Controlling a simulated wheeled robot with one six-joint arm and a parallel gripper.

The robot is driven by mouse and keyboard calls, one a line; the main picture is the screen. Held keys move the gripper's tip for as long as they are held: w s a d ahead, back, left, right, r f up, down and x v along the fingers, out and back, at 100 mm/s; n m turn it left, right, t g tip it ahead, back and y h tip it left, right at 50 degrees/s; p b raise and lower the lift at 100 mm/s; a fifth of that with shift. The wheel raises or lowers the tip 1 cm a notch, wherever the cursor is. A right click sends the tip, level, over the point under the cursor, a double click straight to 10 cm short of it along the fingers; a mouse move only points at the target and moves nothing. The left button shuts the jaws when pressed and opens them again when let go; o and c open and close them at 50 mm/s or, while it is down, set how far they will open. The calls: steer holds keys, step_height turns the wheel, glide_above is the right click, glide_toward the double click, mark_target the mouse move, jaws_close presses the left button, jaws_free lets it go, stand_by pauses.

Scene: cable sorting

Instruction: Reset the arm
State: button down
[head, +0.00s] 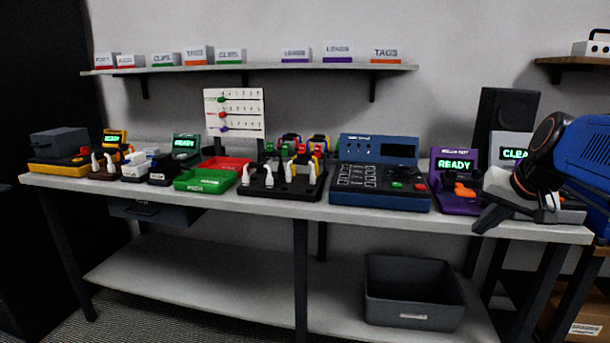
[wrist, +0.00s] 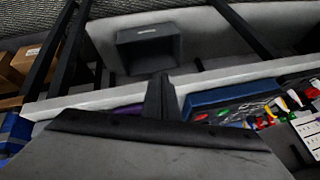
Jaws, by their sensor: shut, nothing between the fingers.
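My blue and black arm (head: 585,150) reaches in from the right edge in the head view. My gripper (head: 487,218) hangs at the right end of the workbench, pointing down and left over the front edge. In the wrist view my gripper (wrist: 158,98) shows as dark fingers closed together, with nothing between them. Part of the device with the lit "CLEA" screen (head: 512,147) is hidden behind my arm.
The workbench (head: 450,222) holds a purple READY device (head: 446,190) left of my gripper, a blue console (head: 380,180), a green tray (head: 205,180) and a red tray (head: 226,163). A grey bin (head: 413,290) stands on the lower shelf. Labelled boxes line the wall shelf (head: 270,67).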

steer(key=s+a+f+n, duration=0.2)
steer(key=s+a+f, duration=0.4)
steer(key=s, duration=0.3)
steer(key=s+a+f+n+g, duration=0.1)
steer(key=s+a+f+n, duration=0.2)
steer(key=s+f, duration=0.6)
steer(key=a, duration=0.2)
steer(key=shift+s+a+g, duration=0.3)
steer(key=shift+a, duration=0.05)
stand_by(1.4)
